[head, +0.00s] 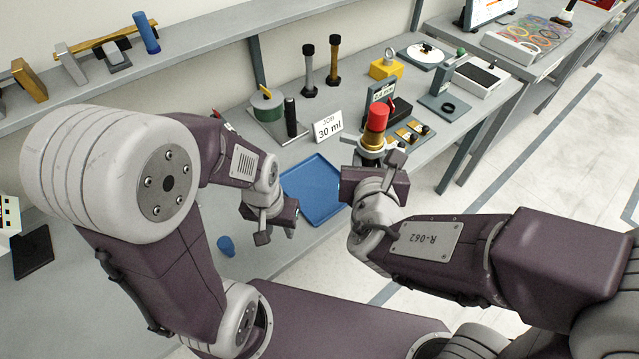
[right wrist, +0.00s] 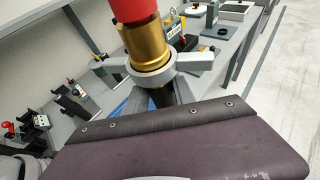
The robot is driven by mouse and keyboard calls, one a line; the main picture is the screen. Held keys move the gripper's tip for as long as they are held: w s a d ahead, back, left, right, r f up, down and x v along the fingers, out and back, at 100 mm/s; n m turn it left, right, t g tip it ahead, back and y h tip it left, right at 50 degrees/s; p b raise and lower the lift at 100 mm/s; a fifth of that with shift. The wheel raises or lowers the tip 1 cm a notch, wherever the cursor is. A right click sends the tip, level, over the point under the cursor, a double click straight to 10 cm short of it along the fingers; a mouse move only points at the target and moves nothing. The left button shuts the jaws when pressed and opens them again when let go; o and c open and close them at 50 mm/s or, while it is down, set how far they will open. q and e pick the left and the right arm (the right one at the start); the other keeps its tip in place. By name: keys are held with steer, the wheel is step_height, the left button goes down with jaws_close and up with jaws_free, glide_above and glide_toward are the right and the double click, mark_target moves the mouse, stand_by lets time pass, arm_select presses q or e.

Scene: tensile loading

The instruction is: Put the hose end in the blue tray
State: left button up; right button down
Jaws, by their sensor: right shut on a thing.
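The hose end (head: 376,122) is a brass-coloured fitting with a red top. It stands roughly upright in my right gripper (head: 376,158), which is shut on it.
A "30 ml" sign (head: 328,127) and a green-banded container (head: 267,107) stand behind the tray. Instruments and a yellow block (head: 386,66) stand further back right.

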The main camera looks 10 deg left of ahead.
steer(key=p, duration=0.1)
steer(key=w+a+p, duration=0.1)
steer(key=p, duration=0.1)
steer(key=shift+w+a+f+p, duration=0.25)
steer(key=shift+p, duration=0.05)
steer(key=w+a+f, duration=0.6)
steer(key=a+f, duration=0.1)
steer(key=f, duration=0.3)
steer(key=shift+w+f, duration=0.15)
steer(key=shift+w, duration=0.15)
steer(key=shift+s+f, duration=0.1)
steer(key=shift+f, duration=0.1)
steer(key=c, duration=1.1)
jaws_free()
steer(key=shift+o, duration=0.2)
